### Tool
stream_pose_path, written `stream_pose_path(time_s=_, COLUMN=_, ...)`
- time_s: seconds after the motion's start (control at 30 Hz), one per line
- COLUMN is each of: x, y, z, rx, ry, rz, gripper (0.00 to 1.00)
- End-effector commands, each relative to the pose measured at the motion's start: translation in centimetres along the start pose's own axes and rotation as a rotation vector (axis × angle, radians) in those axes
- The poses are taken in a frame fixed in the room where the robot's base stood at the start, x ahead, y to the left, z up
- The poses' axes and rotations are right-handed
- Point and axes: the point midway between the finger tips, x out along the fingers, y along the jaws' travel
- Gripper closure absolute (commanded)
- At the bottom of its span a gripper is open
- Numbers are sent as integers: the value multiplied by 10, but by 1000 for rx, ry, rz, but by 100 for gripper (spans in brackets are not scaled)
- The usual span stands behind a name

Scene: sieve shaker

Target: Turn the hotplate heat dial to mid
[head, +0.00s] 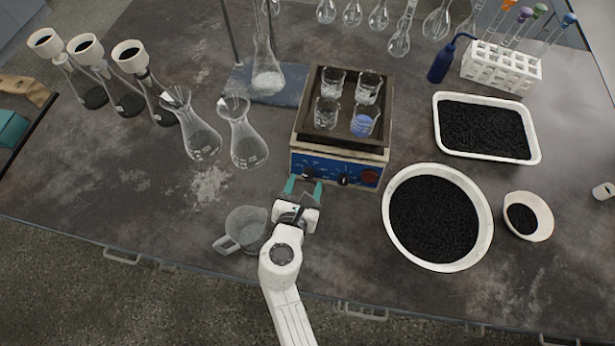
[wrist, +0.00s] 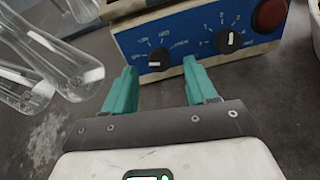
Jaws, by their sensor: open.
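The hotplate (head: 340,165) stands at the middle of the bench with its blue control panel facing me. Its left dial (wrist: 158,59) is a black knob ringed by small word labels, and its white mark seems to lie toward the left label; exact setting hard to read. The dial also shows in the head view (head: 309,175), partly behind a fingertip. My gripper (wrist: 160,68) is open and empty, its two teal fingers on either side of the left dial and just short of the panel. It also shows in the head view (head: 305,187).
A second dial (wrist: 231,38) with numbers and a red button (wrist: 270,14) sit to the right. Several beakers (head: 327,112) stand on the hotplate top. A glass jug (head: 247,228) is close left of my gripper, flasks (head: 246,140) beyond. A round black-filled bowl (head: 437,258) is at right.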

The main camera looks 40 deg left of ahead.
Motion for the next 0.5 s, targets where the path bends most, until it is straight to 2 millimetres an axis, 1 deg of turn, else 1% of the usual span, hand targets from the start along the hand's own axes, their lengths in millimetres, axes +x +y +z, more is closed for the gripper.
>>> stream_pose_path(time_s=0.03, x=9, y=0, z=0, rx=0, ry=-1, rz=0, gripper=43)
stream_pose_path(time_s=0.2, x=26, y=0, z=0, rx=1, ry=-1, rz=-1, gripper=43)
stream_pose_path(time_s=0.33, x=31, y=0, z=0, rx=1, ry=0, rz=0, gripper=43)
stream_pose_path(time_s=0.5, x=32, y=0, z=0, rx=1, ry=0, rz=0, gripper=43)
